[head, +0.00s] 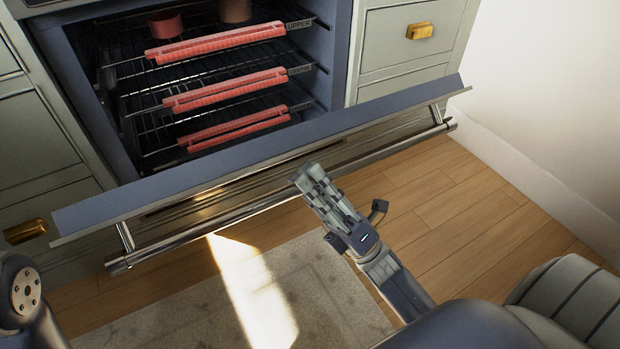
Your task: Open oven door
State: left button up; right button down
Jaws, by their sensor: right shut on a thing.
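The oven (325,85) stands in front of me with its inside and racks in plain view. Its door (255,148) is tilted outward and down, partly or widely open; the exact angle is hard to tell. A metal bar handle (200,231) runs along the door's outer side. My right gripper (306,174) is at the middle of this handle, shut on it. The fingers cover that part of the bar, so the contact is partly hidden. My left gripper is out of view; only part of my left arm shows at the lower left.
Several racks with red front guards (225,88) are inside the oven, with two reddish pots (165,23) on top. Drawers with brass pulls (420,31) flank it. A pale rug (330,290) lies on the wooden floor (470,200). A white wall (560,90) bounds the right.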

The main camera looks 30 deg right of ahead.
jog(key=c, duration=1.4)
grip_release()
jog(key=shift+c, duration=0.2)
jog(key=v, duration=1.2)
jog(key=shift+f, duration=0.1)
